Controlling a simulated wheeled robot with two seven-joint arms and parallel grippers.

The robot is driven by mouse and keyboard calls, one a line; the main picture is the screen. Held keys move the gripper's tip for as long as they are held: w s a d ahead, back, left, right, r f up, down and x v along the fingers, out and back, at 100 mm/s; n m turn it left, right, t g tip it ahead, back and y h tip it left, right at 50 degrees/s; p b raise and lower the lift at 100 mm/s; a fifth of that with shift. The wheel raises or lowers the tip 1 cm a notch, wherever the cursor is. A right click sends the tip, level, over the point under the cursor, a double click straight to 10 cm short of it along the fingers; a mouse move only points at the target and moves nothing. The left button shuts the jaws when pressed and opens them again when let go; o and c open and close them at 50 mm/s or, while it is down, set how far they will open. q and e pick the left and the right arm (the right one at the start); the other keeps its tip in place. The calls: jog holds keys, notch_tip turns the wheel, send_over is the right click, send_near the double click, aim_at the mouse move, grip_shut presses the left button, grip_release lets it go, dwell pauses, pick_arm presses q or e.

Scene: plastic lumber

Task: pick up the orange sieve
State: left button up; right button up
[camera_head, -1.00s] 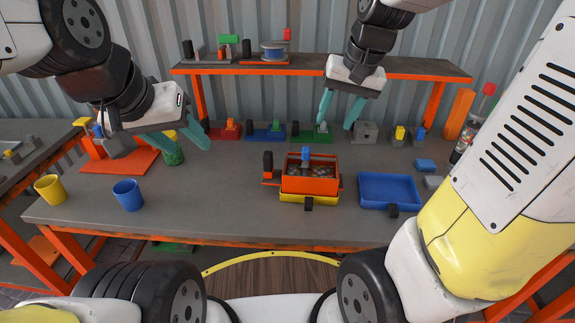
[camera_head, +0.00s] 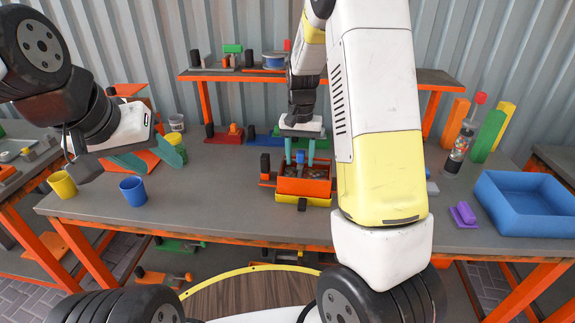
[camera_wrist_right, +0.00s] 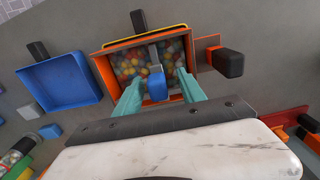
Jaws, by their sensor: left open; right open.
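The orange sieve (camera_head: 305,187) is a rectangular orange box on a yellow tray (camera_head: 304,202) at the middle of the workbench. In the right wrist view the sieve (camera_wrist_right: 107,74) holds many small coloured balls, and a blue-ended piece (camera_wrist_right: 156,84) stands up at it between my fingers. My right gripper (camera_head: 299,160) is open and points down over the sieve, its fingers on either side of the blue piece. I cannot tell whether the fingers touch the sieve. My left gripper (camera_head: 152,157) is open and empty over the bench's left part, away from the sieve.
A blue tray (camera_wrist_right: 58,82) lies beside the sieve, hidden by my right arm in the head view. A yellow mug (camera_head: 62,184) and a blue mug (camera_head: 133,191) stand at left. A large blue bin (camera_head: 525,208) is at right. An orange-edged shelf (camera_head: 225,76) runs behind.

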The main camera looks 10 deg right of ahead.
aim_at(299, 165)
jog(key=shift+f, duration=1.55)
grip_shut()
jog(key=shift+r, duration=0.1)
